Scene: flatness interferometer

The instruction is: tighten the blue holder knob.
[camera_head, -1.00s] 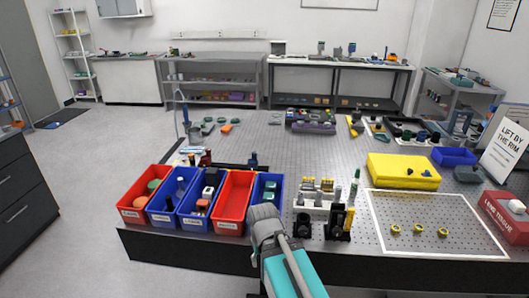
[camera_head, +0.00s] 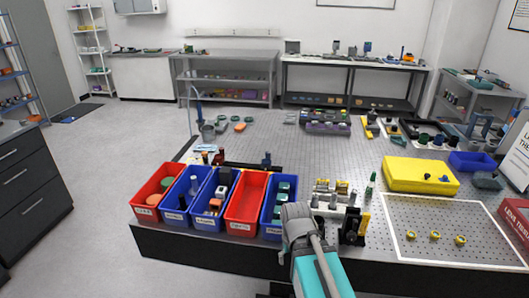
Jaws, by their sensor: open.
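I cannot make out a clear blue holder knob. A small dark blue fitting (camera_head: 266,160) stands at the black rail behind the bins, and a small blue piece (camera_head: 443,178) sits on the yellow case (camera_head: 405,178). Either is too small to identify. My teal and grey arm (camera_head: 318,262) reaches up from the bottom edge, in front of the table's near edge and right of the bins. Its grey end is a link; the jaws do not show.
Red and blue bins (camera_head: 245,205) line the near left edge of the perforated table (camera_head: 325,165). Right of my arm stand a black holder (camera_head: 350,228) and a green bottle (camera_head: 370,185). A white-framed area (camera_head: 440,215) holds yellow rings. The table's middle is largely clear.

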